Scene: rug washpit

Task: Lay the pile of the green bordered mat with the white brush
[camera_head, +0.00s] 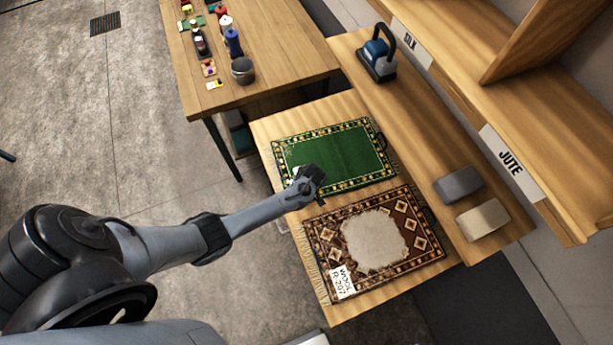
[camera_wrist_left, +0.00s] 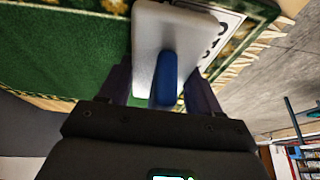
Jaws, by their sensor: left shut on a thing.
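The green bordered mat (camera_head: 335,153) lies flat on the wooden table, with a yellow patterned border and fringed ends. It also fills the upper left of the left wrist view (camera_wrist_left: 60,50). My left gripper (camera_head: 311,181) is over the mat's near-left edge. It is shut on the blue handle of the white brush (camera_wrist_left: 157,30), between its two fingers. The brush's white body is over the mat's border and partly covers a white tag (camera_wrist_left: 228,25) with black characters. I cannot tell whether its underside touches the pile. In the head view the gripper mostly hides the brush.
A brown patterned rug (camera_head: 318,240) with a bare beige middle and a white tag lies close to the green mat. Grey (camera_head: 458,184) and beige (camera_head: 482,219) blocks and a blue-grey tool (camera_head: 377,60) stand on the ledge behind. Bottles and a tin (camera_head: 243,70) stand on another table.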

